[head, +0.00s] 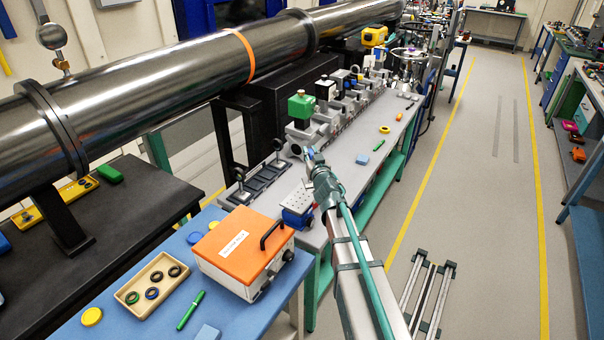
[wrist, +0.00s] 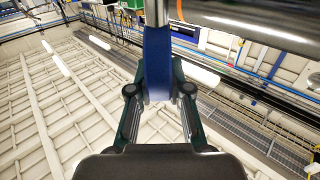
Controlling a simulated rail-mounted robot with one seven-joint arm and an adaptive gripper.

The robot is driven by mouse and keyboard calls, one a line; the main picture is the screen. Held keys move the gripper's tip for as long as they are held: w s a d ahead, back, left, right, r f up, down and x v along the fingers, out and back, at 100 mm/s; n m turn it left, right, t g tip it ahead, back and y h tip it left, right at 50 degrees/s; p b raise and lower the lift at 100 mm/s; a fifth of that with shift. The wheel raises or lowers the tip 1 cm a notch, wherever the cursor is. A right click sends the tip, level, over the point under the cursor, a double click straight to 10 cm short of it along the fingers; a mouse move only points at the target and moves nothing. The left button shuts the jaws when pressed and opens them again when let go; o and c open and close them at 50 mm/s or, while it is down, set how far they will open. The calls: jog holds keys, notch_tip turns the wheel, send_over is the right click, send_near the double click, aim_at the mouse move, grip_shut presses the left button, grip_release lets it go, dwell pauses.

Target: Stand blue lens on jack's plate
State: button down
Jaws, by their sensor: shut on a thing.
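My gripper (head: 316,165) is above the grey bench, up and to the right of the jack (head: 298,218). In the wrist view my gripper (wrist: 159,92) is shut on the blue lens (wrist: 158,62), which shows edge-on as a blue band between the fingers. A metal post runs from the lens to the top of that view. In the head view only a small bit of blue shows at the fingertips. The jack has a blue body and a pale plate with holes (head: 295,198). The plate looks bare, with the lens apart from it.
An orange-topped box (head: 238,245) with a black handle stands on the blue table, left of the jack. A tray (head: 127,294) there holds several rings. Dark rail mounts (head: 262,178) and a row of optics (head: 325,110) stand behind. Yellow ring (head: 384,129) and light-blue block (head: 362,159) lie on the bench.

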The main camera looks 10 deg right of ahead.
jog(key=f+b, duration=0.1)
jog(key=w+a+f, duration=0.1)
jog(key=a+f+b, duration=0.1)
jog(key=shift+w+f+b, duration=0.2)
jog(key=shift+w+b, duration=0.15)
jog(key=shift+w, duration=0.05)
jog(key=f+b, duration=0.3)
jog(key=shift+w+a+f, duration=0.2)
jog(key=shift+a+f, duration=0.1)
jog(key=shift+f, duration=0.1)
jog(key=shift+f+b, duration=0.2)
jog(key=shift+b, duration=0.1)
jog(key=c, duration=1.1)
grip_release()
jog(key=shift+r, duration=0.1)
